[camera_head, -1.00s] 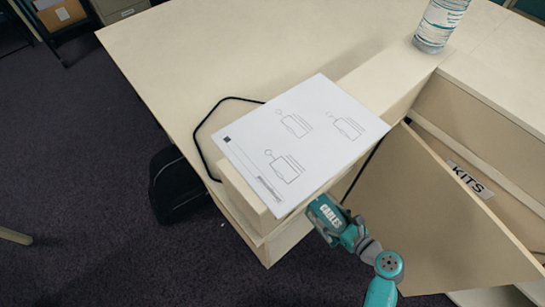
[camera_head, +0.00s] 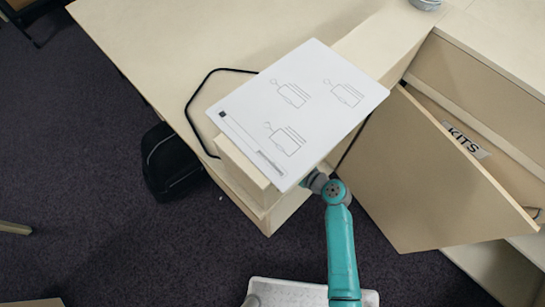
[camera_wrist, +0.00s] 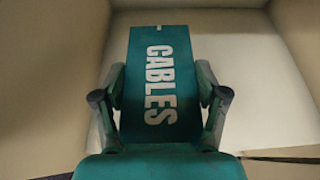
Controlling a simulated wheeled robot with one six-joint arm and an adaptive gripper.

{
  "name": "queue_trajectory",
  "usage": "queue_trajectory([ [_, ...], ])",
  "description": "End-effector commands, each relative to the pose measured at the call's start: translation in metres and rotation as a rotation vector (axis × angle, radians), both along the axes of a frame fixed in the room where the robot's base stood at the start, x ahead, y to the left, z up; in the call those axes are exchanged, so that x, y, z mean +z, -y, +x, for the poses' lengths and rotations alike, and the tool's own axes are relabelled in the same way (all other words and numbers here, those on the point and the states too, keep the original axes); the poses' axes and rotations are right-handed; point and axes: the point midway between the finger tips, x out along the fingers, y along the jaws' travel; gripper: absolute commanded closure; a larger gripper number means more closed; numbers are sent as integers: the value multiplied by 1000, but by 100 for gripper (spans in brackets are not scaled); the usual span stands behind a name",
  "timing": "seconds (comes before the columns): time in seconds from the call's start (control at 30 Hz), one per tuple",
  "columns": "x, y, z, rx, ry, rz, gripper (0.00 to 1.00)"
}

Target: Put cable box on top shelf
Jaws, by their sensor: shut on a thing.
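The cable box (camera_wrist: 160,85) is teal with white "CABLES" lettering and fills the middle of the wrist view. My gripper (camera_wrist: 160,105) is shut on it, one finger on each side. Pale panels surround the box on several sides in that view, so it is within a pale compartment. In the head view my teal arm reaches under the white sheet at the pale shelf unit (camera_head: 243,163). The box and the fingers are hidden there. I cannot tell whether the box rests on a shelf surface.
A white sheet with line drawings (camera_head: 297,110) lies on top of the unit. A black bag (camera_head: 170,162) is on the floor at left. The pale tabletop (camera_head: 170,60) is mostly clear.

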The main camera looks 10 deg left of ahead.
Motion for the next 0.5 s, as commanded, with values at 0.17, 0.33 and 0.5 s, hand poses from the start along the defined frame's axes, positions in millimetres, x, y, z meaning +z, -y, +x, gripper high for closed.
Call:
queue_trajectory([
  [0.17,2,-32,25,4,3,0,79],
  [0.33,-20,-39,31,-1,-3,0,79],
  [0.5,-33,-39,31,-1,0,0,79],
])
